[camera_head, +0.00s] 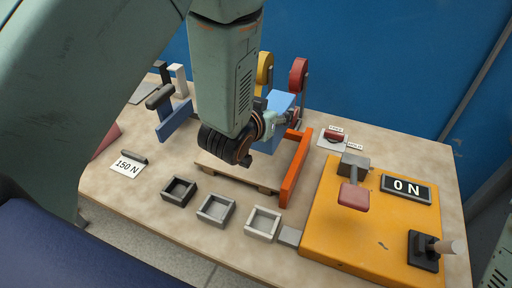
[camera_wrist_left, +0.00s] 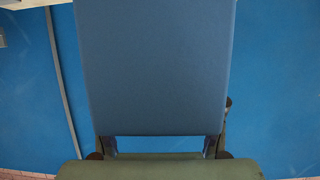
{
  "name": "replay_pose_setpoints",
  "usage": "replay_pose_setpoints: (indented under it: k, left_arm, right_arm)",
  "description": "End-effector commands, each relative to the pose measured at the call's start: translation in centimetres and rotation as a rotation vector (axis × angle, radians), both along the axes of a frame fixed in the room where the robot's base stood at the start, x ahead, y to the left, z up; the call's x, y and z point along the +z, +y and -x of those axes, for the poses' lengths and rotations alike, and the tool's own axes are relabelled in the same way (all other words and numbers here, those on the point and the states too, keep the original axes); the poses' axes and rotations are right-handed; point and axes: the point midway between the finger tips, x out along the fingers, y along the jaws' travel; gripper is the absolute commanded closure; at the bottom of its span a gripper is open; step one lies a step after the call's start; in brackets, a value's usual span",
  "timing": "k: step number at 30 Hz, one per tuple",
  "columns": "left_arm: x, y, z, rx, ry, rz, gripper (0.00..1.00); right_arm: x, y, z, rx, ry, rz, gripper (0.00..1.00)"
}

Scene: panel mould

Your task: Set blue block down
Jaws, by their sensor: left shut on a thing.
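The blue block (camera_head: 282,103) is held up by my left gripper (camera_head: 272,124), which is shut on it. The block is tilted in the head view and is partly hidden behind my wrist. In the left wrist view the blue block (camera_wrist_left: 155,70) fills the middle, with the gripper fingers (camera_wrist_left: 158,146) at its lower edge. Below my wrist in the head view lies a low wooden board (camera_head: 235,178), between an orange bar (camera_head: 296,168) and a blue bar (camera_head: 176,120). I cannot tell the gap under the block. My right gripper does not show.
A yellow panel (camera_head: 330,240) at the right carries a "0 N" display (camera_head: 406,189), a red-padded lever (camera_head: 353,196) and a joystick (camera_head: 432,246). Several small square trays (camera_head: 216,210) stand in front. Yellow (camera_head: 264,68) and red (camera_head: 298,75) rounded uprights stand behind. A "150 N" card (camera_head: 128,167) lies left.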

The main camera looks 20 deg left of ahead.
Motion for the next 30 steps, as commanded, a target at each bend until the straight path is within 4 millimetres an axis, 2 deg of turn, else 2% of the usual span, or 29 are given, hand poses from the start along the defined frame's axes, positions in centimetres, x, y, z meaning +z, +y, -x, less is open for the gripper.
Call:
replay_pose_setpoints:
  k: [2, 5, 13, 19, 25, 30]
  left_arm:
    - [0.6, -0.2, -0.2, 0.017, -0.006, 0.001, 1.0]
    - [0.2, -0.3, -0.3, 0.026, -0.002, 0.001, 1.0]
    - [-4.4, -0.2, -0.2, 0.029, 0.001, 0.002, 1.0]
    - [-6.0, -0.2, -0.2, 0.028, -0.001, 0.0, 1.0]
    - [-8.7, -0.2, -0.2, 0.028, 0.001, 0.001, 1.0]
    - [-9.4, -0.3, -0.3, 0.027, -0.003, 0.001, 1.0]
  right_arm:
    - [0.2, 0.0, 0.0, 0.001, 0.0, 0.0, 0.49]
    - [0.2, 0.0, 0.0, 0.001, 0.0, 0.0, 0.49]
    - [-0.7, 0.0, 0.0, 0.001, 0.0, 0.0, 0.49]
    - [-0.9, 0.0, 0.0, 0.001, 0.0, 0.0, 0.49]
    - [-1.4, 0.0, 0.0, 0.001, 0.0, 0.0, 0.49]
    - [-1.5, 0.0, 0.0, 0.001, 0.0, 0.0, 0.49]
